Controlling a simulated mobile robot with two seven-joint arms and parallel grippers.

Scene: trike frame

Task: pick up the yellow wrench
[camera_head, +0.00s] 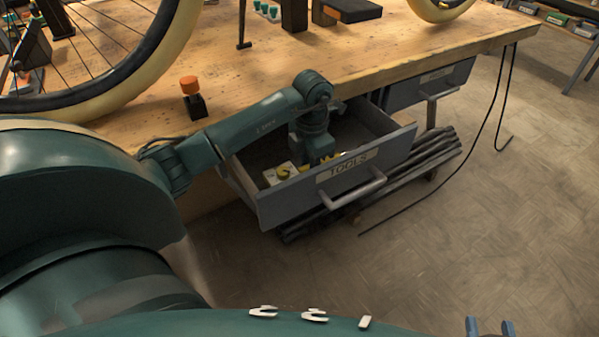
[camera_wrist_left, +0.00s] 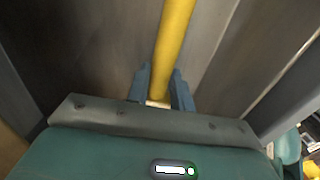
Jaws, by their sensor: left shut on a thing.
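The yellow wrench shows in the left wrist view as a long yellow bar (camera_wrist_left: 173,38) running up from between my left gripper's blue fingers (camera_wrist_left: 160,92), which are shut on it. Its ends are not clear there. In the head view my left arm reaches down into the open drawer marked TOOLS (camera_head: 283,205). There the left fingers are hidden by the wrist and drawer front, and only small yellow bits show beside the wrist. My right gripper (camera_head: 491,327) shows at the bottom right edge, its two blue fingertips apart with nothing visible between them.
The wooden workbench (camera_head: 400,45) stands above the drawer, with a wheel (camera_head: 130,75) and an orange-capped object (camera_head: 190,90) on it. A pale block (camera_head: 280,174) with yellow on it lies in the drawer. Dark bars lie below it. The floor at right is mostly clear, with a hanging cable.

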